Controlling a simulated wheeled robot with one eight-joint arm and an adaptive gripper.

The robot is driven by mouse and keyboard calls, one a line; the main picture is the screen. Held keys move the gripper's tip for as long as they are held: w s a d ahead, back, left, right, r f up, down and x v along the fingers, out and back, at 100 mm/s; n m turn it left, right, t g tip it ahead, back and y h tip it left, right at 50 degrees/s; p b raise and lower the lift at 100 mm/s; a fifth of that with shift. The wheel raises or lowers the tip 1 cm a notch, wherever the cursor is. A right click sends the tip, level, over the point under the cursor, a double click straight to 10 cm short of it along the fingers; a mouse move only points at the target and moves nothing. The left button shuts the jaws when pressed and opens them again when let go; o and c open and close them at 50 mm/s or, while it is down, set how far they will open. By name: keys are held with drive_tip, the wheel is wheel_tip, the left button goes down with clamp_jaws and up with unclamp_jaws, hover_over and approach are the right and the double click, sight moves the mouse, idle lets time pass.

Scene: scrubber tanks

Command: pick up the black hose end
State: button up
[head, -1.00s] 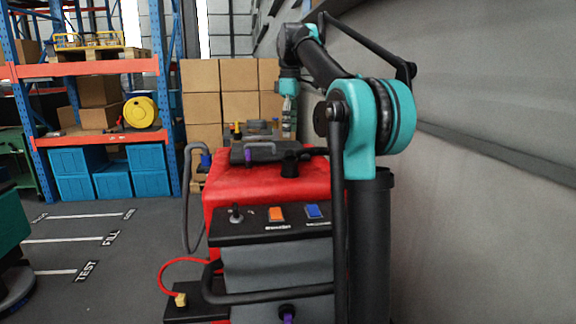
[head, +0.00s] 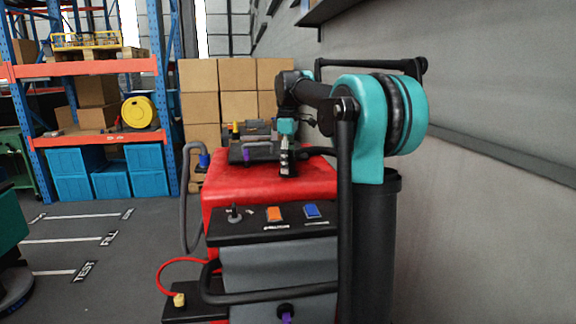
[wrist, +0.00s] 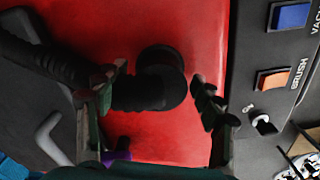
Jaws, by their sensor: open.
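The black hose end (wrist: 162,68) shows in the wrist view as a dark ribbed, bent piece on the red machine top (wrist: 195,30). A black ribbed hose runs from it to the upper left. My gripper (wrist: 155,92) is open, with one finger on each side of the hose end in this view. I cannot tell whether either finger touches it. In the head view my gripper (head: 287,163) points down over the red top and hides most of the hose end.
Near the fingers are a black panel (wrist: 245,70) with an orange switch (wrist: 273,79) and a blue switch (wrist: 290,15). A dark lid with a grey handle (wrist: 48,140) and a purple part (wrist: 120,147) lie close by. A grey hose (head: 186,200) hangs at the machine's left.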

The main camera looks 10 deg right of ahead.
drive_tip(key=shift+c, duration=0.6)
drive_tip(key=c, duration=1.2)
drive_tip(key=shift+r, duration=0.1)
wheel_tip(320, 180, up, 23)
drive_tip(key=shift+f, duration=0.1)
drive_tip(key=shift+a, duration=0.1)
idle(0.3)
drive_tip(key=s+a, duration=0.1)
drive_tip(key=a, duration=0.5)
drive_tip(key=s+a, duration=0.1)
drive_tip(key=a, duration=0.5)
drive_tip(key=s+a, duration=0.1)
drive_tip(key=a, duration=0.4)
drive_tip(key=shift+s+a, duration=0.25)
drive_tip(key=shift+a, duration=0.15)
idle(0.7)
drive_tip(key=shift+f, duration=0.1)
idle(0.4)
